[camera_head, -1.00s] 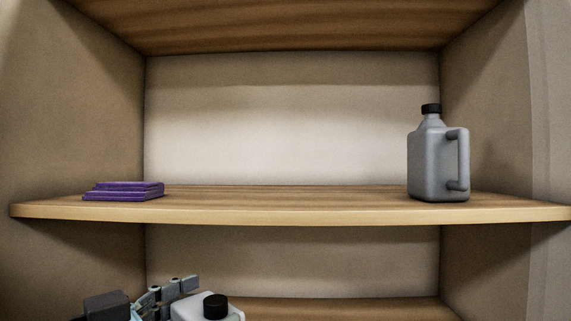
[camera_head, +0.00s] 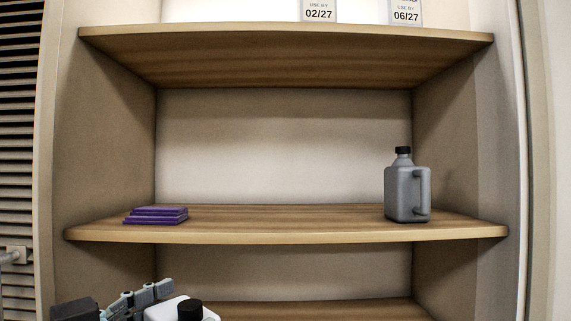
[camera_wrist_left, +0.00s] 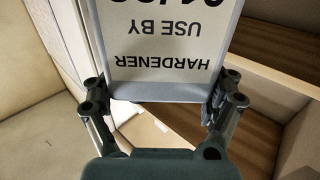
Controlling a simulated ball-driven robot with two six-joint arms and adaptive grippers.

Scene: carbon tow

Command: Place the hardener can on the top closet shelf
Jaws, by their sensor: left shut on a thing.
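The hardener can (camera_head: 208,314) is white with a black cap and shows at the bottom left of the head view, mostly cut off. In the left wrist view its label (camera_wrist_left: 165,50) is upside down and reads "HARDENER" and "USE BY"; its date is cut off. My left gripper (camera_head: 150,294) is shut on the can, a finger on each side. It is low in front of the closet, below the middle shelf. The top shelf (camera_head: 285,38) crosses the upper head view. My right gripper is out of view.
Two use-by labels, 02/27 (camera_head: 319,12) and 06/27 (camera_head: 406,13), show above the top shelf's edge, cut off above. The middle shelf (camera_head: 290,234) holds purple folded items (camera_head: 156,215) and a grey jug (camera_head: 404,195), with clear room between. A lower shelf (camera_head: 320,310) shows below.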

